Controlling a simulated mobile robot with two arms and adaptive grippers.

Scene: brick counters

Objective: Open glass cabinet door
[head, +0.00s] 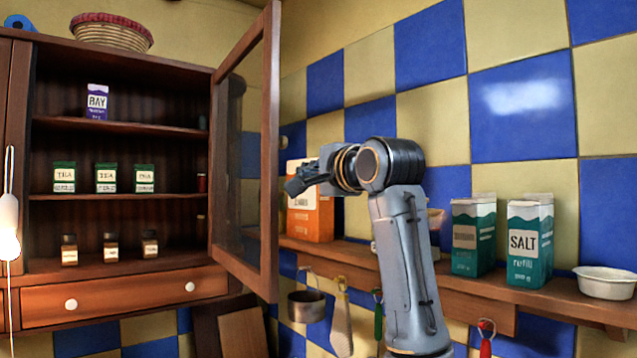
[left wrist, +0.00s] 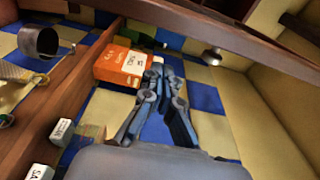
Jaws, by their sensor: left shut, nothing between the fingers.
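The glass cabinet (head: 120,150) stands at the left in the head view. Its glass door (head: 270,150), a brown wooden frame around a pane, is swung outward to the right and stands wide open, showing the shelves. My left gripper (head: 292,187) is to the right of the door's free edge in the picture, in front of an orange box. Its fingers look closed and empty in the left wrist view (left wrist: 163,72), with the orange box beyond them. I cannot tell from these views whether the gripper touches the door. My right gripper is not in view.
A wall shelf (head: 590,310) holds the orange box (head: 312,218), teal cartons (head: 530,242) and a white bowl (head: 605,283). A pot (head: 306,305) and utensils hang below. Inside the cabinet are tea boxes (head: 105,178), jars (head: 110,247) and a purple box (head: 97,102). A basket (head: 112,32) sits on top.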

